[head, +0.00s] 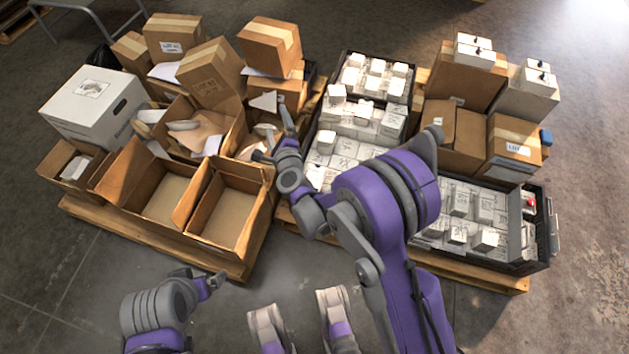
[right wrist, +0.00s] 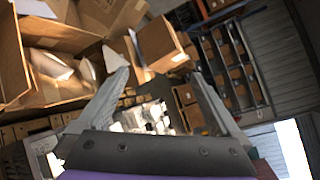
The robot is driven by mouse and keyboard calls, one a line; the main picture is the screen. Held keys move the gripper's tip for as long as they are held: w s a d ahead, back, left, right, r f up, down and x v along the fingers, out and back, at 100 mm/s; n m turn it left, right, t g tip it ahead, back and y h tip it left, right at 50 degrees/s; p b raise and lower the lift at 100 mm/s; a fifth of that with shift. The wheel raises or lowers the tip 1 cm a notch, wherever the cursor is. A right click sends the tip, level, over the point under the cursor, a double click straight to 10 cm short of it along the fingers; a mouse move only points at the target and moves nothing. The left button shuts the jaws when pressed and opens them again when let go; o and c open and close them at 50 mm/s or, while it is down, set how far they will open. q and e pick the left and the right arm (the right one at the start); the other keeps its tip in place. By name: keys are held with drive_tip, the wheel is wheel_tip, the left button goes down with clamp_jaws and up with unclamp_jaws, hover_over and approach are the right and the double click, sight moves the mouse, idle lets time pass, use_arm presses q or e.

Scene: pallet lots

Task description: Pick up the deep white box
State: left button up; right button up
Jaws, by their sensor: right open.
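A large white box (head: 93,105) with a hand hole and a label stands at the left of the left pallet. Many small white boxes (head: 358,122) fill the dark crate in the middle, and more (head: 470,210) fill the right crate; which white box is the deep one I cannot tell. My right gripper (head: 273,138) is open and empty above the gap between the brown cartons and the middle crate. Its spread fingers also show in the right wrist view (right wrist: 158,84), with blurred white boxes (right wrist: 145,117) beyond. My left gripper (head: 203,282) is low at the front left, its jaws unclear.
Open brown cartons (head: 178,196) stand at the front of the left wooden pallet (head: 150,237), with closed cartons (head: 270,45) behind. Brown cartons (head: 465,75) topped with small white boxes stand at the back right. Bare floor (head: 50,270) lies in front at the left.

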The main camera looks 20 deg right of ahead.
wheel_tip(320, 180, down, 15)
drive_tip(key=s+d+m+g+h, duration=0.15)
drive_tip(key=m+h, duration=0.35)
drive_tip(key=m, duration=0.6)
drive_tip(key=m+g+h, duration=0.2)
drive_tip(key=m+g, duration=0.2)
drive_tip(key=m, duration=0.3)
approach(313, 179)
drive_tip(key=b+x, duration=0.1)
drive_tip(key=x, duration=0.3)
drive_tip(key=shift+w+f, duration=0.2)
drive_tip(key=shift+w, duration=0.05)
drive_tip(key=b+x, duration=0.1)
drive_tip(key=x, duration=0.3)
drive_tip(key=shift+w+d+f, duration=0.15)
drive_tip(key=shift+w+d, duration=0.05)
drive_tip(key=shift+d, duration=0.2)
drive_tip(key=shift+h, duration=0.3)
drive_tip(key=c, duration=1.2)
